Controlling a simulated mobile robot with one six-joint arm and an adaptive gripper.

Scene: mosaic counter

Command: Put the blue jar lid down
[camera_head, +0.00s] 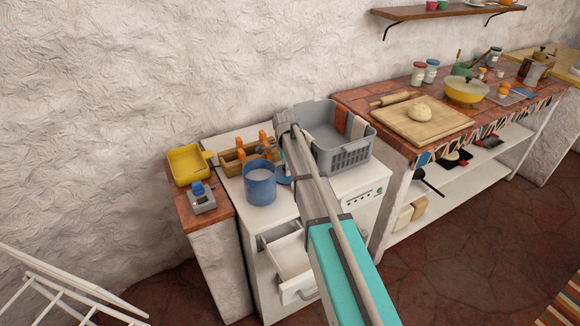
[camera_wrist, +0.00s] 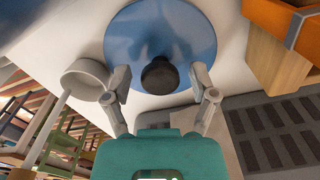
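The blue jar lid (camera_wrist: 125,38) is a round blue disc with a dark knob (camera_wrist: 158,76), seen in the wrist view against a white surface. Part of it shows in the head view (camera_head: 283,178), beside the blue jar (camera_head: 260,187) on the white cabinet top. My gripper (camera_wrist: 160,82) has a finger on each side of the knob, with a visible gap on both sides. It looks open and not touching the knob. Whether the lid rests flat on the surface is hard to tell. My arm hides most of this spot in the head view.
A grey basket (camera_head: 350,156) with cloths stands right of my arm. A wooden box (camera_head: 230,168) with orange-handled things is behind the jar. A yellow tray (camera_head: 187,165) and a small grey device (camera_head: 203,203) are to the left. A drawer (camera_head: 290,258) below is open.

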